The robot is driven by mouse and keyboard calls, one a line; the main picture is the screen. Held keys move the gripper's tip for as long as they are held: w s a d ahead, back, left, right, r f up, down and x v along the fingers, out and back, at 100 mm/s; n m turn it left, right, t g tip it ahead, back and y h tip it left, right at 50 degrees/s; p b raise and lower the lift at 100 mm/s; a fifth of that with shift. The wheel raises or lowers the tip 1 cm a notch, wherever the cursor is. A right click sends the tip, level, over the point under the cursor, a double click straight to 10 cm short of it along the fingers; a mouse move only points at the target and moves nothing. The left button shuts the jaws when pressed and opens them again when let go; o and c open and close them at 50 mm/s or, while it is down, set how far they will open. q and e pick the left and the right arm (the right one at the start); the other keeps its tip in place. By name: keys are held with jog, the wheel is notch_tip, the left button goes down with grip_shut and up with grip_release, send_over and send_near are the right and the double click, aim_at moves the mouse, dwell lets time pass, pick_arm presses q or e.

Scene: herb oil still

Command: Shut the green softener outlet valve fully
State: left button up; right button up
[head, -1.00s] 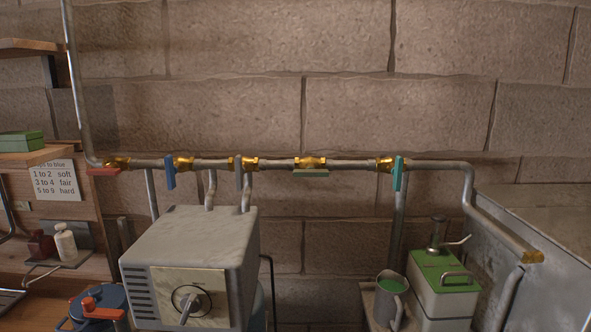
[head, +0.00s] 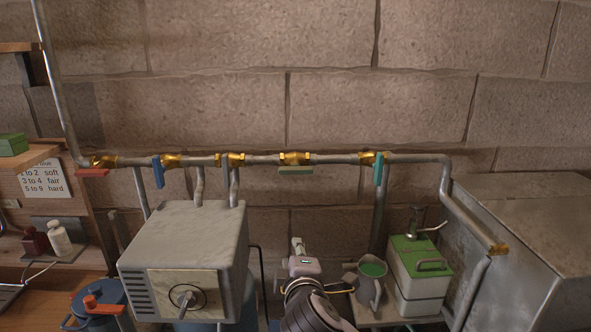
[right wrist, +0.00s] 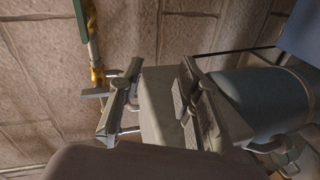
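Two greenish valve handles show in the head view. A dull green handle (head: 296,171) lies along the pipe under a brass fitting, right of the grey heater-like box. A teal-green handle (head: 379,170) hangs across the pipe further right. I cannot tell from labels which is the softener outlet. My right gripper (head: 298,246) is below the dull green handle, apart from it. In the right wrist view, its fingers (right wrist: 158,97) are spread with no object held; part of a green handle (right wrist: 78,20) shows at the top left edge. My left gripper is not in view.
A red handle (head: 92,173), a blue handle (head: 157,171) and a grey handle (head: 224,164) sit on the same pipe. The box (head: 190,240) stands left of my right arm. A jug (head: 369,286) and a green-lidded container (head: 420,270) stand right of it.

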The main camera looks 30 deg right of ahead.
notch_tip(320, 180, up, 10)
jog(key=w+d+n+t+h, duration=0.1)
jog(key=w+d+t+h, duration=0.1)
jog(key=h, duration=0.1)
jog(key=p, duration=0.6)
send_near(296, 173)
jog(key=shift+y, duration=0.4)
jog(key=x, duration=0.9)
jog(key=shift+w+d+r, duration=0.25)
jog(key=shift+d, duration=0.05)
grip_shut()
